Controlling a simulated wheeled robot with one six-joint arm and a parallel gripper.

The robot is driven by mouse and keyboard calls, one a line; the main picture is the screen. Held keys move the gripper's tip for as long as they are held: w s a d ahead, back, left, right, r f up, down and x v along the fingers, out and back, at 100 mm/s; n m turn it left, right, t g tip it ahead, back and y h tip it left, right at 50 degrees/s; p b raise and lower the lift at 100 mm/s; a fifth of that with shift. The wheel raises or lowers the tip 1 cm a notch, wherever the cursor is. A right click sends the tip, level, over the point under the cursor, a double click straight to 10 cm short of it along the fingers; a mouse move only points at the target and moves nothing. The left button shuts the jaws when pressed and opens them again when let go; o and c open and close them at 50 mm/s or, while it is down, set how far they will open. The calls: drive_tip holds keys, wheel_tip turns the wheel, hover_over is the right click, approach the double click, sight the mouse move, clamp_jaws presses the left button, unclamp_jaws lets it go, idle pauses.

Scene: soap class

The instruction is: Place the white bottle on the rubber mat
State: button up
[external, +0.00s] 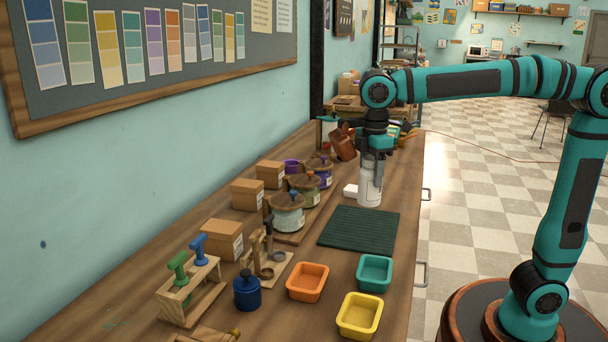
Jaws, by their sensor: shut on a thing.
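The white bottle (369,187) stands upright at the right part of the wooden counter, behind the mat. My gripper (373,158) points down over the bottle and is shut on its upper part. I cannot tell whether the bottle's base touches the counter. The dark green ribbed rubber mat (359,229) lies flat on the counter, nearer the camera than the bottle, and is bare.
Lidded jars (288,212) and cardboard boxes (222,239) stand left of the mat. Orange (308,282), teal (375,273) and yellow (359,316) trays sit in front of it.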

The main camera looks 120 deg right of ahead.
sight(369, 205)
wheel_tip(369, 205, down, 10)
drive_tip(key=shift+r, duration=0.15)
idle(0.4)
drive_tip(key=o, duration=1.3)
drive_tip(key=shift+c, duration=0.2)
wheel_tip(369, 205, up, 12)
drive_tip(key=shift+r, duration=0.1)
